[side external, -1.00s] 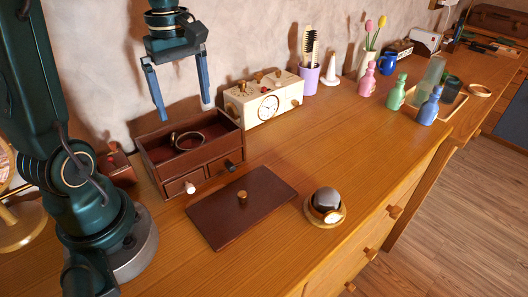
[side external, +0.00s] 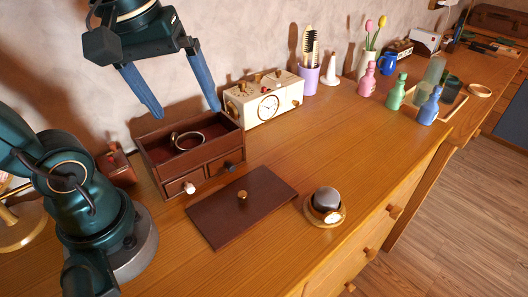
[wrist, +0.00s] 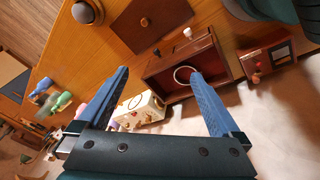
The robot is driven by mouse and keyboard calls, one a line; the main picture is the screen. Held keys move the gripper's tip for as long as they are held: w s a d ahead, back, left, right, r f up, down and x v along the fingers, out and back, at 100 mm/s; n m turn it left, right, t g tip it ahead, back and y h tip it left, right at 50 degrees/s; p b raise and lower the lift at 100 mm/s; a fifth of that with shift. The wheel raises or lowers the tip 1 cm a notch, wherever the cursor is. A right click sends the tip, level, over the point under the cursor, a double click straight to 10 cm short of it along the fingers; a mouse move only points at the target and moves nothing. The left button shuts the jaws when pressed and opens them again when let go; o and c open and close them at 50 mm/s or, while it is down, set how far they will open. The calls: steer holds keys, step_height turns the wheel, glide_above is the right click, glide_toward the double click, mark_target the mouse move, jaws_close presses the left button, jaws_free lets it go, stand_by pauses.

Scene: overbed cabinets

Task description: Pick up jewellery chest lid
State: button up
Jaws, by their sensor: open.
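The jewellery chest lid (side external: 241,207) is a flat dark brown board with a small brass knob (side external: 242,195) on top. It lies flat on the wooden dresser top, in front of the open jewellery chest (side external: 208,165). It also shows at the top of the wrist view (wrist: 155,22). The chest has two small drawers, one with a white knob and one with a dark knob, and a ring-shaped bangle (side external: 187,140) inside. My gripper (side external: 187,112) is open and empty, in the air above the chest, behind and above the lid.
A cream radio clock (side external: 264,99) stands right of the chest. A round silver-domed object (side external: 326,200) sits right of the lid. Coloured bottles (side external: 397,92) and a purple brush cup (side external: 309,79) stand further back. Dresser top between lid and bottles is clear.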

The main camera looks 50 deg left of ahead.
step_height(320, 180, down, 5)
steer(key=s+d+m+t, duration=0.2)
steer(key=m, duration=0.6)
steer(key=shift+d+h, duration=0.3)
steer(key=shift+w+m, duration=0.25)
steer(key=shift+m, duration=0.35)
steer(key=c, duration=0.6)
steer(key=shift+c, duration=0.2)
steer(key=shift+r+t, duration=0.1)
steer(key=shift+t, duration=0.2)
